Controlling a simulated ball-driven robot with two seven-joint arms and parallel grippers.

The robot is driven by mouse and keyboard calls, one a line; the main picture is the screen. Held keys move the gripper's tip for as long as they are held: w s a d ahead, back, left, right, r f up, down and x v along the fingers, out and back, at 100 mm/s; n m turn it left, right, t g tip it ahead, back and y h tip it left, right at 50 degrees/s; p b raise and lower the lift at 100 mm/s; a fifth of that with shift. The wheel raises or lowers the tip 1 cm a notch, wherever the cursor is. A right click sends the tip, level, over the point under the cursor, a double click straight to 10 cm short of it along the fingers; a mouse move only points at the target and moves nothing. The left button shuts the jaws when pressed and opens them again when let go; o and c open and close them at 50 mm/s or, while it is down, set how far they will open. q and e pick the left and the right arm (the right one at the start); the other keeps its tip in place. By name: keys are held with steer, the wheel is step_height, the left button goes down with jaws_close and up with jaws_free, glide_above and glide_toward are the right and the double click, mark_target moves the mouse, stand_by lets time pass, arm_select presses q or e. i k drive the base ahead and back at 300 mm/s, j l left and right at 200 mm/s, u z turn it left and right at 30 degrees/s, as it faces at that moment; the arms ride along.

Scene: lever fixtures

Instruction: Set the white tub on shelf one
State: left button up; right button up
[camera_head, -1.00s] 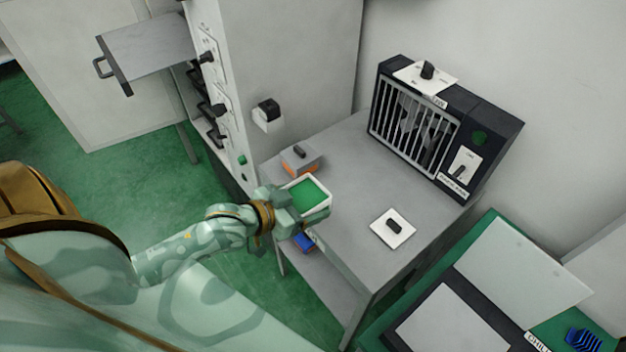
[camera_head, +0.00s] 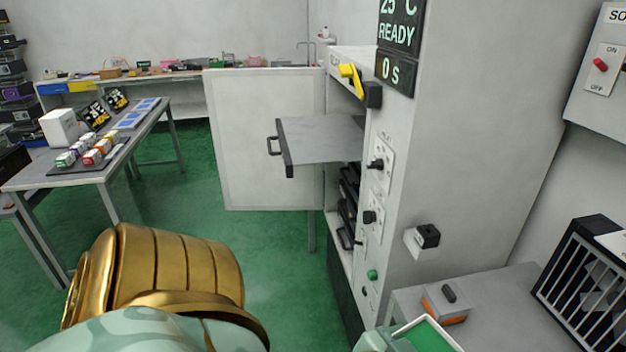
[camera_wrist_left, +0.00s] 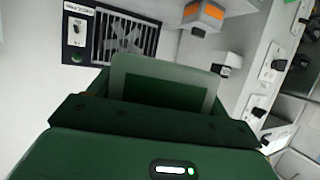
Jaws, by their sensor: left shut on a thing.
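My left gripper (camera_head: 374,343) is at the bottom edge of the head view, mostly cut off. It is shut on the white tub (camera_head: 410,325), a shallow square tray-like tub with a pale rim and a green inside. The tub is cut off by the bottom of the picture, beside the grey side table. In the left wrist view the tub (camera_wrist_left: 145,66) stands out beyond the dark green gripper body. A grey shelf (camera_head: 320,140) with a handle sticks out of the tall open cabinet (camera_head: 415,180). I cannot read which shelf is one. My right gripper is not in view.
The cabinet's white door (camera_head: 265,140) stands open left of the shelf. A yellow lever (camera_head: 350,80) sits above it. The side table (camera_head: 500,290) bears an orange-grey switch box (camera_head: 446,302) and a barred unit (camera_head: 590,275). Green floor (camera_head: 260,240) is clear left of the cabinet.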

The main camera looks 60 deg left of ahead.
mark_target(308, 133)
steer(key=j, duration=0.6)
steer(key=k+j+z, duration=0.1)
steer(key=j, duration=1.05)
steer(key=k+j+z, duration=0.1)
steer(key=j, duration=0.45)
steer(key=k+j+z, duration=0.1)
steer(key=j, duration=0.45)
steer(key=k+j, duration=0.15)
steer(key=j, duration=0.45)
